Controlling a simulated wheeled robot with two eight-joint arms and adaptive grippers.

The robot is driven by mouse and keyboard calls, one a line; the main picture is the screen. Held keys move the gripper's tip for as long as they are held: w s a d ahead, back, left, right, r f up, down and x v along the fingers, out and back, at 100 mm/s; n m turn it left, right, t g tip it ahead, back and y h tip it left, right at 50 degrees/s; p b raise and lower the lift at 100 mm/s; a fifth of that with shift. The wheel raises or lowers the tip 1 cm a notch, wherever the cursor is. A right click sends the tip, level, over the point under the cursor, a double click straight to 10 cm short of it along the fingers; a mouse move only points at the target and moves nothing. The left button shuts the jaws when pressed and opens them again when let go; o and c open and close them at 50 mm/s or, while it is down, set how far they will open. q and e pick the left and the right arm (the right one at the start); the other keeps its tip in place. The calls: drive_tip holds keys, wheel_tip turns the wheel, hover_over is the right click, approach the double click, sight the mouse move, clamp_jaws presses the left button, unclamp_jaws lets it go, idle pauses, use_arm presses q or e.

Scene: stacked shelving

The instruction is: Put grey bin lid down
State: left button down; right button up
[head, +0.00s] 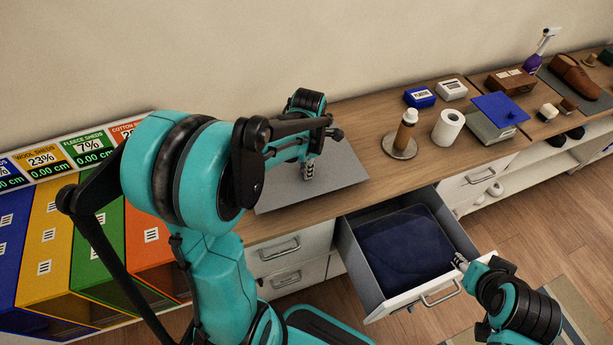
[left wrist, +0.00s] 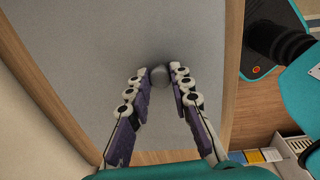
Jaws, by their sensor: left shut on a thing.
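The grey bin lid (head: 345,182) is a flat, plain grey panel above or on the wooden counter, left of the open drawer. Its small round knob (left wrist: 158,73) sits between the fingertips in the left wrist view. My left gripper (head: 308,177) points down and is shut on the knob; it also shows in the left wrist view (left wrist: 158,80). I cannot tell whether the lid touches the counter. My arm hides its back-left part. My right gripper (head: 459,260) is beside the open drawer's front right corner, its jaw opening too small to read.
The open drawer (head: 345,235) with dark blue cloth (head: 405,245) juts out below the counter. A brown bottle (head: 405,130) on a round base, a white roll (head: 447,127) and boxes stand right of the lid. Coloured bins (head: 85,230) fill the left.

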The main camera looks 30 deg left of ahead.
use_arm(q)
wheel_tip(320, 180, down, 4)
drive_tip(key=shift+b, duration=0.85)
drive_tip(key=shift+r, duration=0.1)
drive_tip(key=c, duration=1.4)
unclamp_jaws()
drive_tip(key=shift+o, duration=0.2)
